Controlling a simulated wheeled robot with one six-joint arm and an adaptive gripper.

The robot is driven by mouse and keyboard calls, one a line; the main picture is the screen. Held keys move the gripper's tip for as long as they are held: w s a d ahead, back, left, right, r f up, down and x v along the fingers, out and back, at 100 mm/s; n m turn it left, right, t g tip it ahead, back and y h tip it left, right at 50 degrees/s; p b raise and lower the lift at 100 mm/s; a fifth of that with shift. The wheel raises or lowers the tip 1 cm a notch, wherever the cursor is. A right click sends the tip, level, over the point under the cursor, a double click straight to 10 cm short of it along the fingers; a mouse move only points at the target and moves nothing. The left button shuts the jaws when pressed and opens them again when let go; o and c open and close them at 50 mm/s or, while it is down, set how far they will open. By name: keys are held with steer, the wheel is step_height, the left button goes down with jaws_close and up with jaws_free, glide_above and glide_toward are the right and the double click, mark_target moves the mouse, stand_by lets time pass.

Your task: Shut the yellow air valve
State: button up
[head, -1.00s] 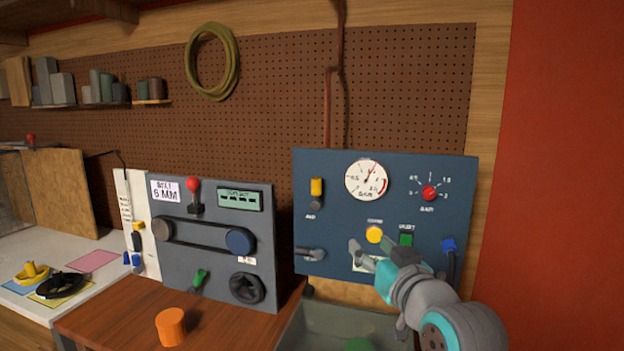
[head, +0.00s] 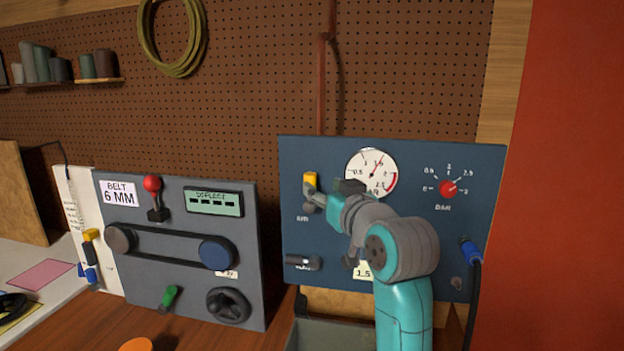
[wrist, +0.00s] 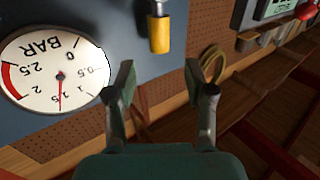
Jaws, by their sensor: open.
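The yellow air valve (head: 311,181) is a small yellow handle at the upper left of the dark blue panel (head: 300,240). It stands upright above its dark pivot in the head view. In the wrist view, which is turned over, the yellow handle (wrist: 160,35) hangs down from a grey fitting. My gripper (head: 316,196) is close in front of the valve and hides part of its lower end. In the wrist view my gripper (wrist: 162,80) is open and empty, with the handle beyond the fingertips, roughly in line with the gap between them. I see no contact.
The round BAR gauge (head: 371,173) sits right of the valve; its needle (wrist: 61,88) points near 1.5. A red knob (head: 448,189) and a blue plug with cable (head: 470,251) are farther right. The grey belt panel (head: 180,290) stands to the left. My arm covers the panel's middle.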

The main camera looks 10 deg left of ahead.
mark_target(312, 179)
steer(key=shift+x, duration=3.15)
steer(key=shift+d, duration=0.1)
jaws_close()
